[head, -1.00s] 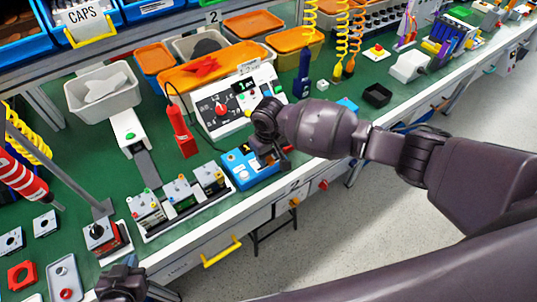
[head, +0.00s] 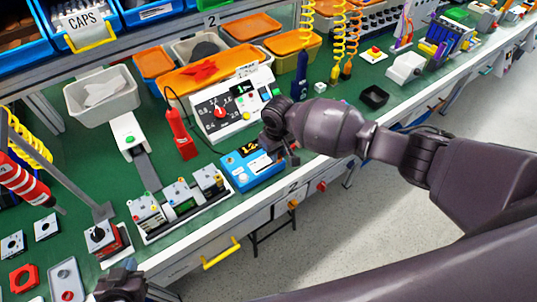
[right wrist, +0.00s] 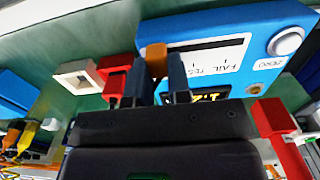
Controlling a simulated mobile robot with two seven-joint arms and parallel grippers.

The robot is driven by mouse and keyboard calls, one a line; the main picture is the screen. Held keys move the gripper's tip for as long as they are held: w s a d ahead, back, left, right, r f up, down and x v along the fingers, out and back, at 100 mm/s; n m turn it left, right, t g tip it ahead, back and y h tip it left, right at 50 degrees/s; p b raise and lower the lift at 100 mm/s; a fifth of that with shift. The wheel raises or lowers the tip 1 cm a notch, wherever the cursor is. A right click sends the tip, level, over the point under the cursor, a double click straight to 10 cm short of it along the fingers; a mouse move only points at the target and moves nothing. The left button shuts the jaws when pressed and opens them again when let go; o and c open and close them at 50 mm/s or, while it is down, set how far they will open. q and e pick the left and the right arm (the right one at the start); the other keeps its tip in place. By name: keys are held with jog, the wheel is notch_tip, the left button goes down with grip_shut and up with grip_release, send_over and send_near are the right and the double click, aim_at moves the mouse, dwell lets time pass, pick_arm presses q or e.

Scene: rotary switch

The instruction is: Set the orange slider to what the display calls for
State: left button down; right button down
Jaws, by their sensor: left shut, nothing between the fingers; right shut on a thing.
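The blue box (head: 240,178) stands near the bench's front edge, with a small dark display (head: 249,148) showing yellow digits that I cannot read surely. In the right wrist view the blue box (right wrist: 262,38) has a white label with "FAIL" and "TEST" and a round "ZERO" button. Its display (right wrist: 212,94) is partly hidden there. My right gripper (head: 290,158) is at the box's right side. The orange slider (right wrist: 155,58) sits between the fingers of my right gripper (right wrist: 158,82), which are shut on it. My left gripper (head: 124,280) is shut and empty at the bottom left.
A white panel with a red knob (head: 220,112) stands behind the box. A red handheld tool (head: 180,135) is to its left. A rack of small modules (head: 180,195) stands left of the box along the front edge. A black tray (head: 374,97) lies to the right.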

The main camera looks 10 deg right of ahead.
jog(key=shift+w+d, duration=0.15)
jog(key=shift+d, duration=0.05)
jog(key=c, duration=1)
grip_release()
jog(key=shift+c, duration=0.2)
jog(key=shift+r, duration=0.1)
notch_tip(320, 180, up, 11)
jog(key=shift+p, duration=0.35)
